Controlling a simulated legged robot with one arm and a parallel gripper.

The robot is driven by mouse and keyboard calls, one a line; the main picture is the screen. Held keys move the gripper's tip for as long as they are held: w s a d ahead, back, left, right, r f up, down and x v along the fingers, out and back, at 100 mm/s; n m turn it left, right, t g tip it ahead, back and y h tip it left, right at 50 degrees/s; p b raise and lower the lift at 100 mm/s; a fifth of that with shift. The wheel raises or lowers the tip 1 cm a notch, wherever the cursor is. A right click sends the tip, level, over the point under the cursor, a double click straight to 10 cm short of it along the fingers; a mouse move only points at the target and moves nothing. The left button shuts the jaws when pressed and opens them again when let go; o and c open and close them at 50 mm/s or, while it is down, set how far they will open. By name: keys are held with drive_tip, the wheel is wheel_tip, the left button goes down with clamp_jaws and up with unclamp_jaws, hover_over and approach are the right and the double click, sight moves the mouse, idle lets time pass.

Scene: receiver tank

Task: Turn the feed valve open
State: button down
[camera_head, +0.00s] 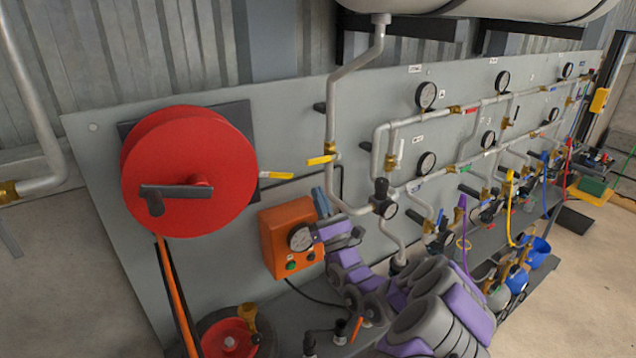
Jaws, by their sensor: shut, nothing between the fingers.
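A pipe (331,112) comes down from the tank (480,8) along the grey panel. A valve with a yellow lever (320,160) sits on it, the lever pointing left and nearly level, across the pipe. No readable label shows which valve is the feed valve. The wrist partly covers the orange box.
A large red reel (187,170) stands out from the panel at left. Pipes, several gauges (426,95) and coloured-handle valves fill the panel to the right. A shelf (480,235) with hoses runs below.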

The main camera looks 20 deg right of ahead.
sight(325, 159)
drive_tip(key=shift+w+r+b, duration=0.15)
drive_tip(key=shift+w+r, duration=0.05)
drive_tip(key=shift+r, duration=0.65)
drive_tip(key=shift+w+r+b, duration=0.15)
drive_tip(key=shift+r+b, duration=0.05)
drive_tip(key=shift+r, duration=0.65)
drive_tip(key=shift+w+r+b, duration=0.15)
drive_tip(key=shift+w+r, duration=0.05)
drive_tip(key=shift+r, duration=0.65)
drive_tip(key=shift+w+r, duration=0.1)
